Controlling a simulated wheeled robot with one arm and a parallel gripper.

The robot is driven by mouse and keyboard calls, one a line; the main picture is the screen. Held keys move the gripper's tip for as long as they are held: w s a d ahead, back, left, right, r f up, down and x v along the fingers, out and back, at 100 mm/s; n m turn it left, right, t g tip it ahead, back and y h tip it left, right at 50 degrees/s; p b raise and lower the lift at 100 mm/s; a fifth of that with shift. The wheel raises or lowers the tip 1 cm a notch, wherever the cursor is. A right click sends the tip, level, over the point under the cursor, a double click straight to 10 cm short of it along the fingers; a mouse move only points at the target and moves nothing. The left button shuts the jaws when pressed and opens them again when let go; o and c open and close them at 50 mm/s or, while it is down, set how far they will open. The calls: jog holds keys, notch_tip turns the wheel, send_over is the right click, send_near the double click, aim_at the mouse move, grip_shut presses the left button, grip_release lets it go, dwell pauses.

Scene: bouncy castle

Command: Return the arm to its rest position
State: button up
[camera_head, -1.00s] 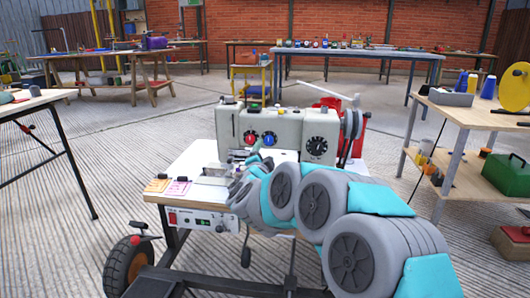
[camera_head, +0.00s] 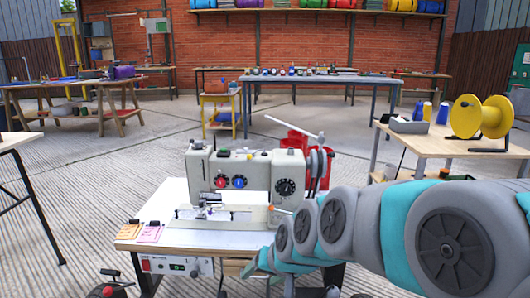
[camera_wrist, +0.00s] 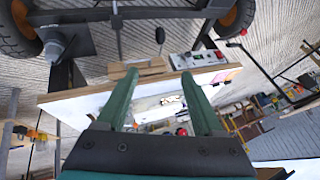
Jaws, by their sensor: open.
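My arm reaches in from the right in the head view, its grey and teal links running down to the front edge of the sewing machine table (camera_head: 200,232). My gripper (camera_wrist: 160,72) shows in the wrist view as two green fingers spread apart, with nothing held between them. In that view the table's edge and white top lie beyond the fingers, seen at a steep tilt. The sewing machine (camera_head: 245,172) stands upright on the table, left of my arm. In the head view the fingers are not clearly visible.
Orange and pink cards (camera_head: 150,232) lie at the table's left. A control box (camera_head: 175,265) hangs under its front edge. A side table (camera_head: 455,142) with a yellow spool (camera_head: 482,117) stands right. Open floor (camera_head: 100,190) lies left.

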jog(key=s+d+g+h+p, duration=0.1)
jog(key=s+d+g, duration=0.1)
jog(key=s+d, duration=0.3)
jog(key=s+d+g+h+p, duration=0.1)
jog(key=s+d+g, duration=0.2)
jog(key=s, duration=1)
jog(key=s+d+g+h+p, duration=0.1)
jog(key=s+d+g+h, duration=0.1)
jog(key=s+d, duration=0.5)
jog(key=shift+s+d+f, duration=0.35)
jog(key=shift+s+f, duration=0.05)
jog(key=shift+s, duration=0.65)
